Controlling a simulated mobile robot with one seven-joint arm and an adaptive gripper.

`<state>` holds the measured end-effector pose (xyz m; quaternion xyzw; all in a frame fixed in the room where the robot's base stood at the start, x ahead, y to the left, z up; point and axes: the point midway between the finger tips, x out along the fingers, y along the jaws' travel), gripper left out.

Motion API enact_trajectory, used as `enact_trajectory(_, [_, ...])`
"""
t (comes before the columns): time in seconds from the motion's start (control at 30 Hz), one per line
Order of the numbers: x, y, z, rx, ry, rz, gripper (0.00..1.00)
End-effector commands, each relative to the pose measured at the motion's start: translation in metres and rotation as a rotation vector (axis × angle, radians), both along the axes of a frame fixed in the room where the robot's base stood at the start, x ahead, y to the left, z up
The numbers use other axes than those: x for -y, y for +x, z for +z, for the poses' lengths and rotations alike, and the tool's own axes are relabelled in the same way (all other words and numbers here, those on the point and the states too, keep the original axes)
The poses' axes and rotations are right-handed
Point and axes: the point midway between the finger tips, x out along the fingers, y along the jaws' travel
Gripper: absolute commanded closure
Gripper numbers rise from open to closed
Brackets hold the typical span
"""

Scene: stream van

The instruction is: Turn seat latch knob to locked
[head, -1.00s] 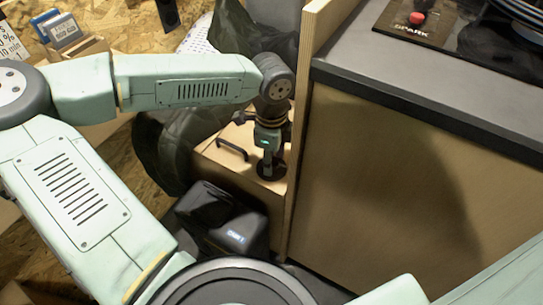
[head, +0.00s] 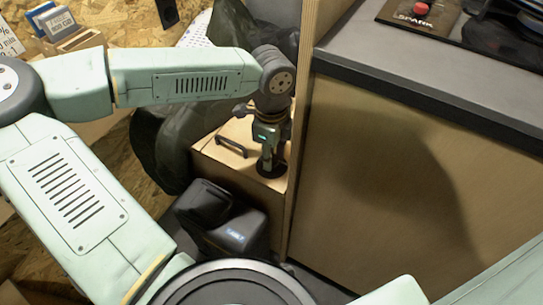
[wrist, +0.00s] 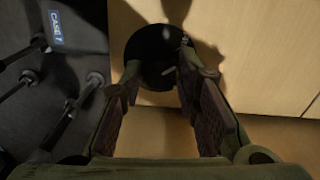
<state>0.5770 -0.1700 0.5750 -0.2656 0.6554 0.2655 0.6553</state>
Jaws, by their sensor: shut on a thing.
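The seat latch knob shows as a round black disc (wrist: 150,45) with a small pale mark, on the pale wooden seat box (wrist: 258,45). In the head view its dark round base (head: 271,171) sits on the box top near the tall wooden side panel. My gripper (head: 270,158) points down at it from above. In the wrist view the two fingers of my gripper (wrist: 160,72) reach the disc from both sides and are shut on the knob. The raised part of the knob is dark and partly hidden, and its exact angle is hard to tell.
A black handle (head: 232,147) is on the box top, left of my gripper. The wooden side panel (head: 303,110) stands close on the right, beside a grey-topped counter (head: 420,85). A black case (head: 222,218) stands in front of the box, with dark fabric (head: 165,145) to the left.

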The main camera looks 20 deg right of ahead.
Motion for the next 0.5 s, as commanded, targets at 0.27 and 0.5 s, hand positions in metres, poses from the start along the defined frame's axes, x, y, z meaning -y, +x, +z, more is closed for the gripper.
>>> enact_trajectory(0.27, [0.0001,0.0003,-0.0058,0.001,0.0,-0.231,0.99])
enact_trajectory(0.5, [-0.0001,0.0005,-0.0048,0.001,0.0,-0.459,0.99])
